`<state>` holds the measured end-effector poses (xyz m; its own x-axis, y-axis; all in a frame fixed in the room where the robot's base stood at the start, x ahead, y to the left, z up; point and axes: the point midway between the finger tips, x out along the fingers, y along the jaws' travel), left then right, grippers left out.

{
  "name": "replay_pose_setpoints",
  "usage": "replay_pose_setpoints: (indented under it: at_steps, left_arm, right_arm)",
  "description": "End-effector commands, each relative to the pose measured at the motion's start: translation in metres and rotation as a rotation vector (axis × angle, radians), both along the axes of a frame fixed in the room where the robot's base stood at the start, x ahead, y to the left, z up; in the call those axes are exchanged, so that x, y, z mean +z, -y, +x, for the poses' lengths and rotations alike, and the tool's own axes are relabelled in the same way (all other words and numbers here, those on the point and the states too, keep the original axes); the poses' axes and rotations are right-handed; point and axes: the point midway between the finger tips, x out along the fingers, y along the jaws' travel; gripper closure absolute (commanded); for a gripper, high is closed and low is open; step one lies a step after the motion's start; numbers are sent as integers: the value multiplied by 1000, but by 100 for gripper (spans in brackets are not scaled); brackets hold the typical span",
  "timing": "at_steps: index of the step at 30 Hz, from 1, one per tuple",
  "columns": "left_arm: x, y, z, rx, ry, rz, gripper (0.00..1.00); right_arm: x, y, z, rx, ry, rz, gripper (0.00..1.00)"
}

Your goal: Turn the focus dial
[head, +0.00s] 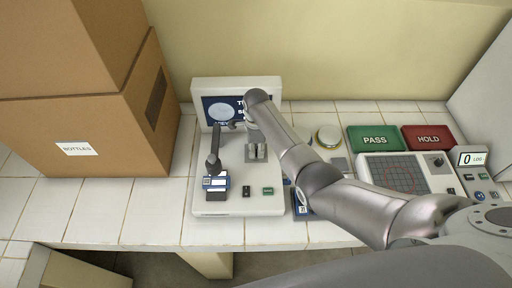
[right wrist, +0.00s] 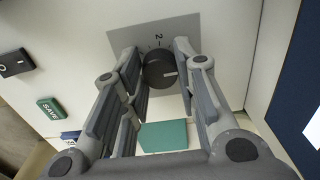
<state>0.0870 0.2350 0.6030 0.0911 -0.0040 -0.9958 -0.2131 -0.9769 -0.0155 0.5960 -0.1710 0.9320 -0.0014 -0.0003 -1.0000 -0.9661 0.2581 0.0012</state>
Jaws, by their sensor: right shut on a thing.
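The focus dial (right wrist: 158,69) is a round black knob with a light pointer line, on a grey plate (right wrist: 116,38) marked "2". My right gripper (right wrist: 159,60) has its fingers on both sides of the dial and is shut on it. In the head view, my right gripper (head: 256,152) points down at the white imaging device (head: 232,206), and the dial is hidden beneath it. The device's screen (head: 222,112) is partly covered by my right arm. My left gripper is not in view.
A black stage arm (head: 214,155) stands left of my gripper. Cardboard boxes (head: 100,125) fill the left; tiles between are clear.

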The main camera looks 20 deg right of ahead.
Motion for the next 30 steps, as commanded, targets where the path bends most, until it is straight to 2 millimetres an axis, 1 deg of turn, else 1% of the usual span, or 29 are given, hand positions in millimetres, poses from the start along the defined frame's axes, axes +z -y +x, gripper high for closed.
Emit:
replay_pose_setpoints:
  at_steps: [15,16,21,30]
  left_arm:
    - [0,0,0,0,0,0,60]
    - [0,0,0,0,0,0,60]
    - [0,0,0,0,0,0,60]
    - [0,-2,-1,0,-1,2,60]
  right_arm:
    - [1,0,1,-20,4,-1,96]
    - [1,0,1,-20,4,-1,71]
    - [1,0,1,-19,3,-1,50]
    - [1,0,1,-19,1,0,50]
